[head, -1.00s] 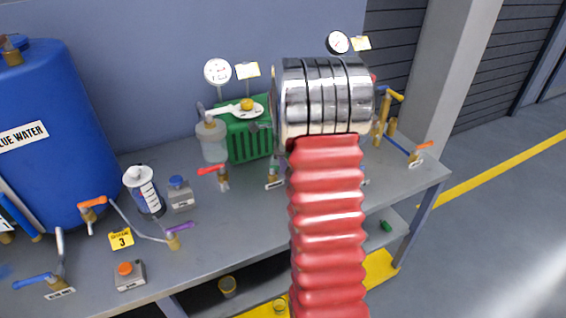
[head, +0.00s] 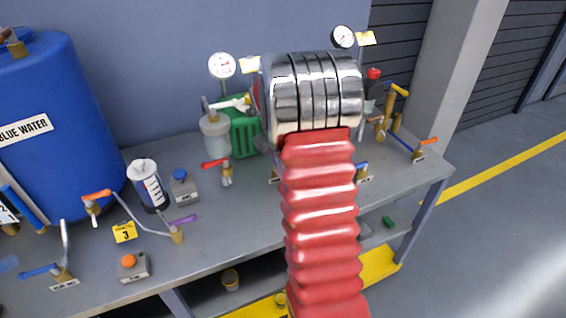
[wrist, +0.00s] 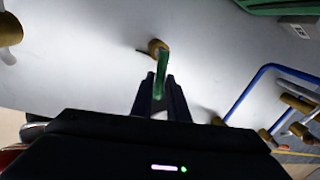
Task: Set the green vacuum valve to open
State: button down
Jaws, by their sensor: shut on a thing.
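The green vacuum valve shows in the wrist view as a green lever handle (wrist: 161,72) on a brass body (wrist: 157,46) at the grey bench top. My gripper (wrist: 161,85) has its two dark fingers on either side of the green handle and is shut on it. In the head view my red bellows arm and silver wrist hide the gripper and this valve. The handle's angle to its pipe is hard to tell.
A blue pipe (wrist: 252,88) with brass fittings runs close on the right in the wrist view. In the head view a red-handled valve (head: 216,163), a green pump (head: 243,138) and a clear jar (head: 215,137) stand left of my arm. A yellow-handled valve (head: 397,91) stands right.

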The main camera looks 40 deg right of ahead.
jog(key=shift+w+a+r+m, duration=0.1)
jog(key=shift+w+a+m, duration=0.15)
jog(key=shift+m, duration=0.55)
jog(key=c, duration=1.7)
grip_release()
jog(key=shift+s, duration=0.15)
jog(key=a+r, duration=0.1)
jog(key=r, duration=0.3)
jog(key=a+r, duration=0.1)
jog(key=r, duration=0.8)
jog(key=shift+w+a+r, duration=0.2)
jog(key=shift+w+a, duration=0.05)
jog(key=shift+a, duration=0.15)
jog(key=shift+c, duration=0.5)
